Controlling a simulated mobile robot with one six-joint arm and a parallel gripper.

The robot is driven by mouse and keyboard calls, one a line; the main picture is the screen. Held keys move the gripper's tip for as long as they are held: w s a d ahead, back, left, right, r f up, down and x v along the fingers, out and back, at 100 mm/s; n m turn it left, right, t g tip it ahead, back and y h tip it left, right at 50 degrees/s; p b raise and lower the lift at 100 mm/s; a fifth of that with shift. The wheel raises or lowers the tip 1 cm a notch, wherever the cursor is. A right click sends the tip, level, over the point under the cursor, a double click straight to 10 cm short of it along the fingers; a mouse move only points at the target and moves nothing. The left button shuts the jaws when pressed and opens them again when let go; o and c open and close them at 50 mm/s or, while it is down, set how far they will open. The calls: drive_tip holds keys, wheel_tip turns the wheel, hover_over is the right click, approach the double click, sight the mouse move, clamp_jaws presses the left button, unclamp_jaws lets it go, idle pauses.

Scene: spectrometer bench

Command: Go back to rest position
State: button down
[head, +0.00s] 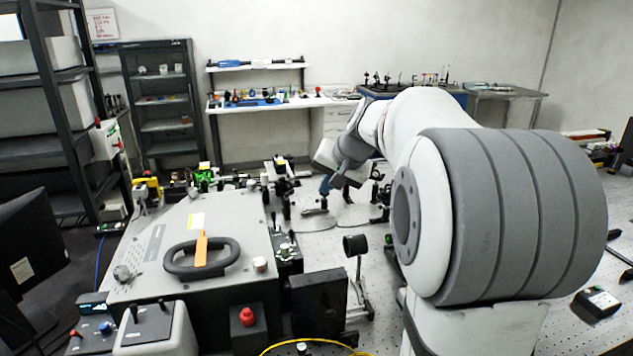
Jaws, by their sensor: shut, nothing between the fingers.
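My arm reaches from the right foreground over the optical bench (330,258) and bends down toward its middle. My gripper (340,186) is at the far end of the arm, small and partly hidden by the wrist, among the optical mounts. It is shut with nothing held; its fingertips are hard to make out. A large grey spectrometer housing (170,245) with a black handle (200,268) and an orange tag (201,248) stands to the left of my gripper.
Several black optical mounts (281,180) stand close to my gripper. A black post-mounted disc (355,245) stands nearer. A red button box (247,317) and a monitor (30,250) are front left. A shelf unit (160,100) and side table (505,93) line the back.

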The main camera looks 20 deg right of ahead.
drive_tip(key=s+a+f+n+g, duration=0.1)
drive_tip(key=s+a+f+n, duration=0.1)
drive_tip(key=s, duration=0.7)
drive_tip(key=s+a+f+n+g+h, duration=0.1)
drive_tip(key=s+a+f, duration=0.3)
drive_tip(key=s, duration=0.5)
drive_tip(key=s+a+f+n+g+h, duration=0.1)
drive_tip(key=s+a+f+n, duration=0.2)
drive_tip(key=s, duration=0.7)
wheel_tip(320, 180, down, 3)
drive_tip(key=shift+a+r, duration=0.15)
drive_tip(key=shift+a, duration=0.4)
drive_tip(key=shift+s, duration=0.15)
